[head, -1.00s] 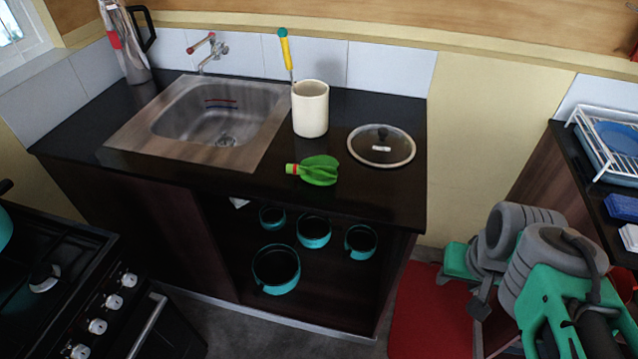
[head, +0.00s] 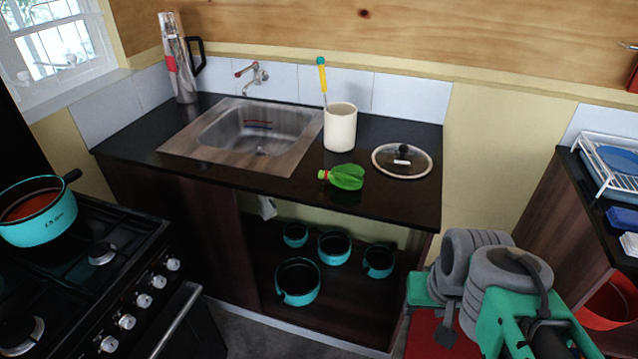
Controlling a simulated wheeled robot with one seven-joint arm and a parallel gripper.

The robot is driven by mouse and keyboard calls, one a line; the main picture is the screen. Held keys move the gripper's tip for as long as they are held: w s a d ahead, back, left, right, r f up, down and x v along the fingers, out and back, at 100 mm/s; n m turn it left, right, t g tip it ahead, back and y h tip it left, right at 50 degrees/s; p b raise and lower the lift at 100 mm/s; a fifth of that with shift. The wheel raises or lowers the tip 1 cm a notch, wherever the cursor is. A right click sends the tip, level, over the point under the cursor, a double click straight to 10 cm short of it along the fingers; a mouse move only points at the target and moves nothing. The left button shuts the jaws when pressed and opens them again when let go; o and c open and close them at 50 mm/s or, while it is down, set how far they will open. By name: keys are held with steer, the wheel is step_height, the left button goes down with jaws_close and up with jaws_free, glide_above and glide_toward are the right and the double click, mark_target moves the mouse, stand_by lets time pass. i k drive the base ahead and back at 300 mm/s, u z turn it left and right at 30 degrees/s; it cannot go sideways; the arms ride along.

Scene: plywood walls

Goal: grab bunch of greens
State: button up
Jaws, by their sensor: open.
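The bunch of greens (head: 347,177) lies on the black countertop near its front edge, in front of the cream cup and left of the glass lid. Its leafy end points right, and a red band wraps the stalk end on the left. Nothing touches it. Part of my arm shows at the lower right, well away from the greens. My gripper is not visible in the head view.
A cream cup (head: 340,128) with a yellow-handled utensil, a glass lid (head: 402,160) and a steel sink (head: 225,160) surround the greens. A stove (head: 90,255) with a teal pot (head: 38,215) stands left. Several teal pots sit on the open shelf below.

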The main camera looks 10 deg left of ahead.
mark_target(346, 177)
steer(key=u, duration=0.4)
steer(key=i, duration=1)
steer(key=k, duration=0.5)
steer(key=u, duration=3.4)
steer(key=k, duration=1.1)
steer(key=z, duration=1.35)
